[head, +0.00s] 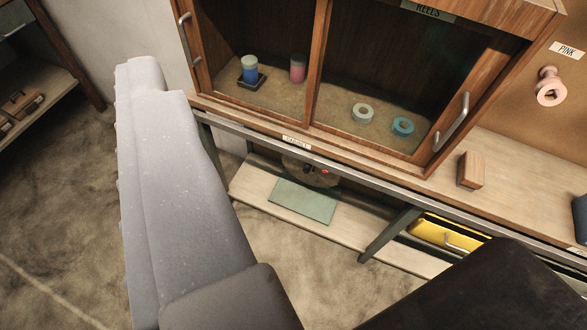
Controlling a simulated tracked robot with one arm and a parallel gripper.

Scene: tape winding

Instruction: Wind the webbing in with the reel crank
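I cannot make out webbing or a reel crank in the head view. A cabinet (316,65) with a sign that seems to read REELS (428,9) holds small rolls. A blue and white roll (250,69) stands upright on a dark base, with a pink roll (297,68) beside it. A pale ring (363,113) and a teal ring (403,126) lie flat at right. My grey arm part crosses the left and hides floor. A dark shape covers the lower right. I see no gripper fingertips.
A pink knob-like piece (549,87) is on the tan board under a PINK label (567,49). A wooden block (471,170) stands on the bench. Below are a shelf with a green sheet (303,200) and a yellow drawer (447,235). Floor (60,200) at left is open.

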